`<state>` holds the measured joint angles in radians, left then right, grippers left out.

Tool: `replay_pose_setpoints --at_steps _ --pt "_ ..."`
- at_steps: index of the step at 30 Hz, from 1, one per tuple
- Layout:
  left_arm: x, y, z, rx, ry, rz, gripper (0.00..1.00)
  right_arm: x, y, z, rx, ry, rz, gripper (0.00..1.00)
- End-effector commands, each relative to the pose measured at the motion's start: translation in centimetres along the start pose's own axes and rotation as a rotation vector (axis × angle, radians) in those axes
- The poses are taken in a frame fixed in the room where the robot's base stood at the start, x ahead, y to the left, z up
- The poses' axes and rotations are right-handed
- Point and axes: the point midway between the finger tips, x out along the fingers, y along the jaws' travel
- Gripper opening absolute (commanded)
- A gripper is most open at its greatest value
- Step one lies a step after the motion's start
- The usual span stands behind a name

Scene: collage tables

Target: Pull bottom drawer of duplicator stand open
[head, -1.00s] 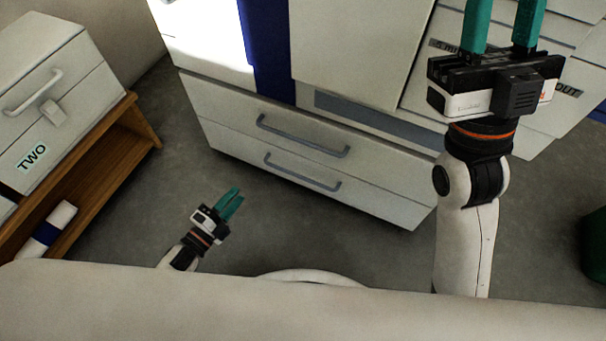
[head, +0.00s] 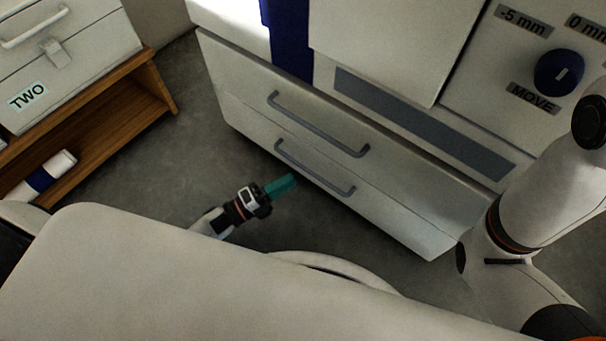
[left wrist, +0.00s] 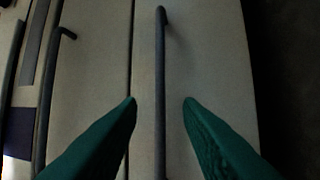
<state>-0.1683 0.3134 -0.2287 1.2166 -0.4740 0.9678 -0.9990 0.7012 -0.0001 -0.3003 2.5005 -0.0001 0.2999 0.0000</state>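The duplicator stand has two light drawers with grey bar handles. The bottom drawer (head: 385,218) and its handle (head: 315,168) sit below the top drawer (head: 400,165) and its handle (head: 318,124); both drawers look shut. My left gripper (head: 281,185) is low, just in front of the bottom handle's left part. In the left wrist view its teal fingers (left wrist: 160,105) are open, one on each side of the bottom handle (left wrist: 160,60). Whether they touch the handle is not clear. My right arm shows at the right of the head view, but its gripper is out of view.
A wooden stand (head: 125,100) with a box labelled TWO (head: 75,60) stands at the left, a white and blue roll (head: 45,178) on its shelf. A blue knob (head: 558,72) is on the machine's front. Grey floor (head: 170,150) lies clear between them.

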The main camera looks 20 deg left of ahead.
Motion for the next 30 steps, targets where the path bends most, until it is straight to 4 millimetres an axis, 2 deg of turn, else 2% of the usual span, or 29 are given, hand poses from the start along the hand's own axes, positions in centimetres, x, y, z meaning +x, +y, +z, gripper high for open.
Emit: replay_pose_setpoints --at_steps 3,9,20,21,27,30 --pt "2.3 -0.2 0.1 0.000 -0.001 0.005 0.33 -0.9 0.2 0.3 0.000 0.000 0.000 0.36" --pt "4.7 -0.2 0.0 -0.001 -0.001 0.001 0.33 -1.5 0.3 0.5 0.000 0.000 0.000 0.36" --pt "5.3 0.0 0.0 -0.001 0.000 0.000 0.33 -1.6 0.3 0.6 0.000 0.000 0.000 0.36" --pt "5.3 0.0 0.0 -0.001 0.000 0.000 0.31 -1.6 0.3 0.6 0.000 0.000 0.000 0.36" --pt "5.3 0.0 0.0 -0.001 0.000 0.000 0.00 -1.6 0.3 0.6 0.000 0.000 0.000 0.36" --pt "5.3 0.0 0.0 -0.001 0.000 -0.001 0.00 -1.6 0.3 0.6 0.000 0.000 0.000 0.36"
